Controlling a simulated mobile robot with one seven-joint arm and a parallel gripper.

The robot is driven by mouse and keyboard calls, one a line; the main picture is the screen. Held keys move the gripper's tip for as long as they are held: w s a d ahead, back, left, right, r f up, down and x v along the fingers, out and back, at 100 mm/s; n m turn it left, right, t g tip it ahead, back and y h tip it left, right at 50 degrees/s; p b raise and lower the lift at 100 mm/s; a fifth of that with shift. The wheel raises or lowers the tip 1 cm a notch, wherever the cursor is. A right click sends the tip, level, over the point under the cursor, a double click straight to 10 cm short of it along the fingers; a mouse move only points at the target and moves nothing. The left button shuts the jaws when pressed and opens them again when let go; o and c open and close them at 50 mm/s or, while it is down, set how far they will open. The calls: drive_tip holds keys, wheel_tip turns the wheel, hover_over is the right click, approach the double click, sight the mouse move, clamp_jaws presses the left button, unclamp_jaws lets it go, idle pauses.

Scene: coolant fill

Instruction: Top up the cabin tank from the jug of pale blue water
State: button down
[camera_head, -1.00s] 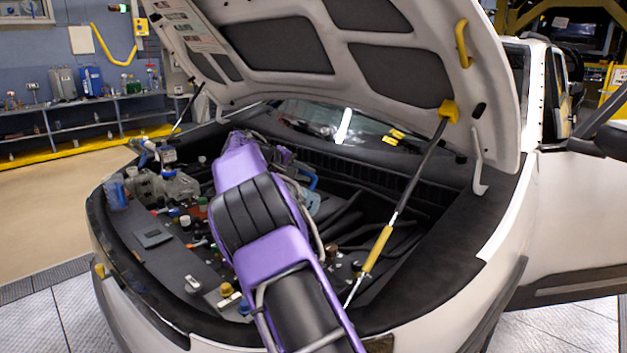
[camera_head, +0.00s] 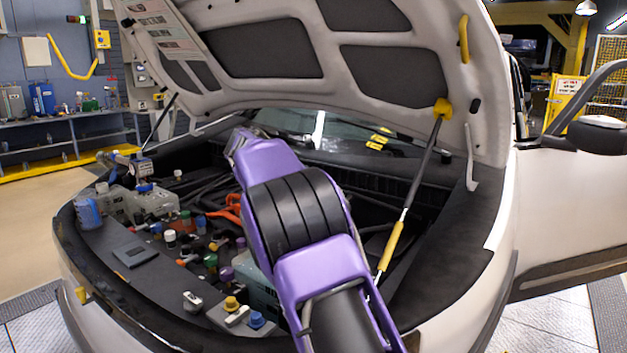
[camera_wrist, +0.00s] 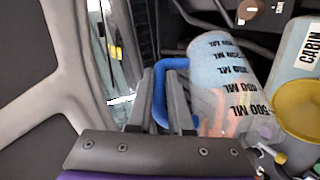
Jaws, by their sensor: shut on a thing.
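In the wrist view my gripper (camera_wrist: 165,100) is shut on the blue handle of a clear jug (camera_wrist: 215,60) with several black ML marks. The water level is unclear. In the head view my purple arm reaches into the engine bay and hides my gripper and the held jug.
The raised hood (camera_head: 310,60) hangs over the bay, held by a strut with a yellow sleeve (camera_head: 390,245) right of my arm. Several coloured caps, a blue container (camera_head: 88,212) and a flat dark box (camera_head: 135,254) sit on the left side of the bay.

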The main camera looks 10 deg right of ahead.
drive_tip(key=shift+r, duration=0.1)
drive_tip(key=shift+d+r+y+p, duration=0.2)
drive_tip(key=shift+y+p, duration=0.1)
drive_tip(key=shift+p, duration=0.5)
drive_tip(key=shift+w+d+f+m+g+y+p, duration=0.1)
drive_tip(key=shift+d+m+g+y+p, duration=0.35)
drive_tip(key=shift+p, duration=0.8)
drive_tip(key=y+p, duration=0.1)
drive_tip(key=g+y+p, duration=0.1)
drive_tip(key=p, duration=0.1)
drive_tip(key=shift+w+d+f+p, duration=0.15)
drive_tip(key=shift+d+f+p, duration=0.05)
drive_tip(key=shift+f+p, duration=0.1)
drive_tip(key=y+p, duration=0.1)
drive_tip(key=f+y+p, duration=0.1)
drive_tip(key=p, duration=0.1)
drive_tip(key=shift+w+d+f+m+g, duration=0.15)
drive_tip(key=shift+d+m+g, duration=0.1)
drive_tip(key=shift+d+g, duration=0.15)
drive_tip(key=shift+f+y, duration=0.15)
drive_tip(key=shift+y, duration=0.1)
drive_tip(key=shift+f, duration=0.1)
